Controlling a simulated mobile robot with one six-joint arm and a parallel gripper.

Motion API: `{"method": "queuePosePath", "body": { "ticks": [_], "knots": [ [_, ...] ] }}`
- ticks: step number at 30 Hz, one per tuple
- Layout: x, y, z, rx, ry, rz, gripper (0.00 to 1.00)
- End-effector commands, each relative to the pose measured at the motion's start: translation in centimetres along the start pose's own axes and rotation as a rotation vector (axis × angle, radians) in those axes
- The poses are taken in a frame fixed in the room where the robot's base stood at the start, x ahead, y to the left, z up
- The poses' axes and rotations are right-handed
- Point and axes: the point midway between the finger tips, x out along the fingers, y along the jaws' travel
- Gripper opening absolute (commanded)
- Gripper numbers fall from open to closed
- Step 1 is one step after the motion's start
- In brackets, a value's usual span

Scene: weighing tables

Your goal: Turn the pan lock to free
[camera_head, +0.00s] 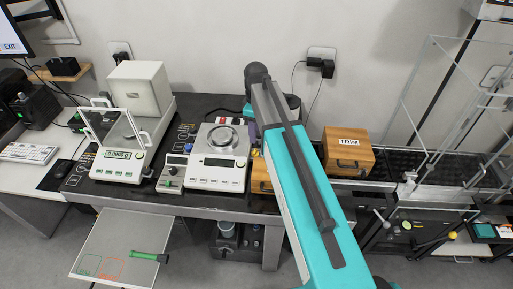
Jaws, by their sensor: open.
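A white balance (216,173) with a round metal pan (223,138) and a dark display stands on the dark table, left of my arm. No part of it can be surely told as the pan lock, and no lock setting can be read. A small yellow part (255,152) shows at its right side, beside my arm; what it belongs to is unclear. My teal arm runs from the bottom right up to the wall side, right of the balance. My gripper cannot be made out; the arm appears to hide it.
A second balance (117,165) with a glass shield stands left. A small control box (172,173) sits between the balances. A wooden box marked TRIM (347,151) stands right of my arm; another wooden box (261,178) is partly hidden. A grey board (100,255) is in front.

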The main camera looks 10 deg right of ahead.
Motion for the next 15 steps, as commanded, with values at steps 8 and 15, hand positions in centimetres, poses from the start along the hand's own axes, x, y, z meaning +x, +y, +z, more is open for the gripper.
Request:
{"method": "queuePosePath", "body": {
  "ticks": [8, 15],
  "knots": [
    [2.6, -0.1, 0.0, 0.000, -0.001, -0.002, 0.44],
    [4.8, -0.1, 0.0, 0.000, -0.001, -0.001, 0.44]
  ]
}}
